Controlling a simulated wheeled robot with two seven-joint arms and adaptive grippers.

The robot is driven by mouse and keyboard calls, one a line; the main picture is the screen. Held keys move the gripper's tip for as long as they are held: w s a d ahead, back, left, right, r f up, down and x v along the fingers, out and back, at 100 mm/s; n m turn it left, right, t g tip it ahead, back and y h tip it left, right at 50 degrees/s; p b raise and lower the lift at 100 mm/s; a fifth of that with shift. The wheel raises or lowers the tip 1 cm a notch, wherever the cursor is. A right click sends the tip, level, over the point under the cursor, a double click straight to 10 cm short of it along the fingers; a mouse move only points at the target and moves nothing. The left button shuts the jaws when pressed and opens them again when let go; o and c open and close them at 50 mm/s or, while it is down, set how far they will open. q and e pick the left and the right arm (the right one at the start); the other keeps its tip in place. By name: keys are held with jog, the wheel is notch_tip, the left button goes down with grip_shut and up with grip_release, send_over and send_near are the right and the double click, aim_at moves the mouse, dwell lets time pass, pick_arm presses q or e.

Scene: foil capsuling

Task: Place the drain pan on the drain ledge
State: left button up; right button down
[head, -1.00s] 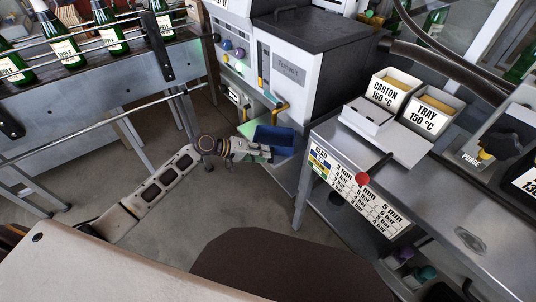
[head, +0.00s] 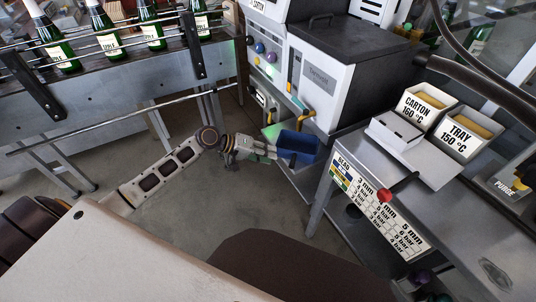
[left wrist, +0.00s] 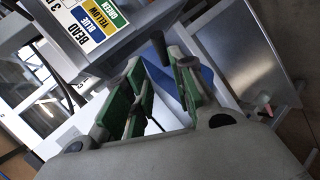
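The blue drain pan (head: 298,146) sits low at the front of the white machine, next to the pale ledge (head: 274,131) under its front panel. I cannot tell how fully the ledge carries it. My left gripper (head: 272,153) is just left of the pan, with its fingertips at the pan's near side. In the left wrist view the green-padded fingers (left wrist: 156,65) stand apart with a gap between them. The blue pan (left wrist: 206,76) shows beyond and behind the right-hand finger. My right gripper is not in view.
A steel table (head: 340,158) with a BEAD chart and a red knob (head: 384,196) stands close right of the pan. A bottle conveyor (head: 110,85) with a rail runs at the back left. The floor (head: 235,210) in front is clear.

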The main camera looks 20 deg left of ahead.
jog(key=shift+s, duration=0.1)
pick_arm(q)
jog(key=s+a+f+m+g+y, duration=0.1)
jog(key=s+a+f+y, duration=0.2)
jog(key=f, duration=1)
jog(key=s+f+y, duration=0.2)
jog(key=s+f, duration=0.3)
jog(key=f, duration=0.8)
jog(key=s+d+f+m+g+y, duration=0.3)
jog(key=s+f+m+y, duration=0.1)
jog(key=s+f, duration=1.4)
jog(key=shift+s+d+f+m+y, duration=0.25)
jog(key=shift+s+m, duration=0.35)
jog(key=shift+s, duration=0.4)
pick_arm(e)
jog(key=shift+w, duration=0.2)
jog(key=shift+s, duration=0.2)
